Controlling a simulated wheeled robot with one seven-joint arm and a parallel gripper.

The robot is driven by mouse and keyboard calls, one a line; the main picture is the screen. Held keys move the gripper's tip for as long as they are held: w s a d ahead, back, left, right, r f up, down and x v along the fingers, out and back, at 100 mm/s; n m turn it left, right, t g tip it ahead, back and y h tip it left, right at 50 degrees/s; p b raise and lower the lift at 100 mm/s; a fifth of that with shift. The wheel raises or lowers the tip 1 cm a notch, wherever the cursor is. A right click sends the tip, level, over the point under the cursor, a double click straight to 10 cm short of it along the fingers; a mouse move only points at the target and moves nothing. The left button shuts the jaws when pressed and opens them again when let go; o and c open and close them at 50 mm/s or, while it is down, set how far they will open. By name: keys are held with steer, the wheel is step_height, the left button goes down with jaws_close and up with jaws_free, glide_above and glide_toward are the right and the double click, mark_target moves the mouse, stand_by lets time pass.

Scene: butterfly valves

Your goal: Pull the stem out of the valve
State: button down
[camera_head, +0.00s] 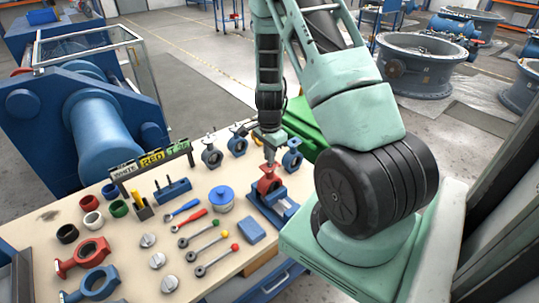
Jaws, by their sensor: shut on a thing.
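The red valve (267,184) sits upright in a blue vise (272,207) at the right part of the workbench. My gripper (270,158) points straight down just above the valve. It is shut on the stem, at the top of the valve. The stem is very small here and mostly hidden by the fingers, so I cannot tell how much of it is inside the valve body.
The workbench (150,222) holds stems with coloured knobs (208,250), grey discs (157,260), a blue pot (221,196) and a labelled rack (150,163). Blue valves (291,158) stand close beside my gripper. Loose red (85,255) and blue bodies lie front left.

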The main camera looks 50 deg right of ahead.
steer(key=shift+r+p, duration=2.4)
steer(key=shift+r, duration=0.75)
stand_by(4.3)
